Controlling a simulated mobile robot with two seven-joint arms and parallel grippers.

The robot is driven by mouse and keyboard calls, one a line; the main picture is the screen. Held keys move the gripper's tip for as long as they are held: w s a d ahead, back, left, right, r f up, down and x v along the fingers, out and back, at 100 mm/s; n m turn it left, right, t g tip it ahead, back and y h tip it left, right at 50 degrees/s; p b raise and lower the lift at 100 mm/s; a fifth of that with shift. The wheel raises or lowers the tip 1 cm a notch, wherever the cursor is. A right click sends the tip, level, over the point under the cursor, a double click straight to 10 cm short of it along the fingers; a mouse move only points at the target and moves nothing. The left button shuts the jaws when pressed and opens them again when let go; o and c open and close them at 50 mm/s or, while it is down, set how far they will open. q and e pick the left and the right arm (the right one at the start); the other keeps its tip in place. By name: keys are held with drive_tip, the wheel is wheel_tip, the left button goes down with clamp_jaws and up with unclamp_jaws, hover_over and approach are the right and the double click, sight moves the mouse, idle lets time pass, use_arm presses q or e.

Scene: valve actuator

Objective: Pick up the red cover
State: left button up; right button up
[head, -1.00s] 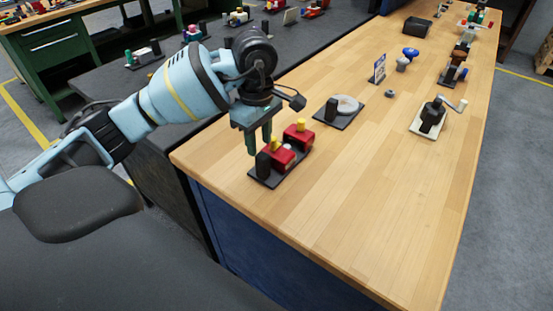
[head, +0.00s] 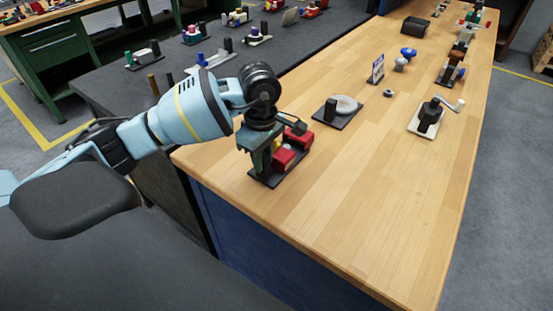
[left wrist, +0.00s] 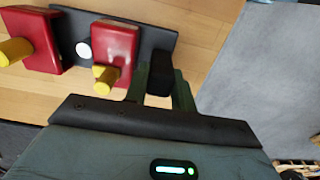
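Two red blocks, either of which could be the red cover, sit on a black base plate (head: 265,182) at the near-left corner of the wooden bench. In the head view, one red block (head: 284,158) is nearer and the other (head: 302,138) farther. In the left wrist view, both red blocks (left wrist: 115,48) (left wrist: 42,42) have a yellow knob, with a white disc (left wrist: 84,50) between them. My left gripper (left wrist: 160,92) is open and empty, pointing down at the plate's near end. Its fingers appear on either side of a black post (left wrist: 160,72); contact cannot be told.
A dark plate with a pale disc (head: 345,104) stands behind, and a crank fixture (head: 432,116) stands to the right. A small sign (head: 377,70) and a blue-topped knob (head: 405,58) are farther back. The front right bench top is clear.

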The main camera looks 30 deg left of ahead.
use_arm(q)
drive_tip(key=shift+r, duration=0.15)
clamp_jaws()
drive_tip(key=shift+r, duration=0.4)
wheel_tip(320, 180, up, 9)
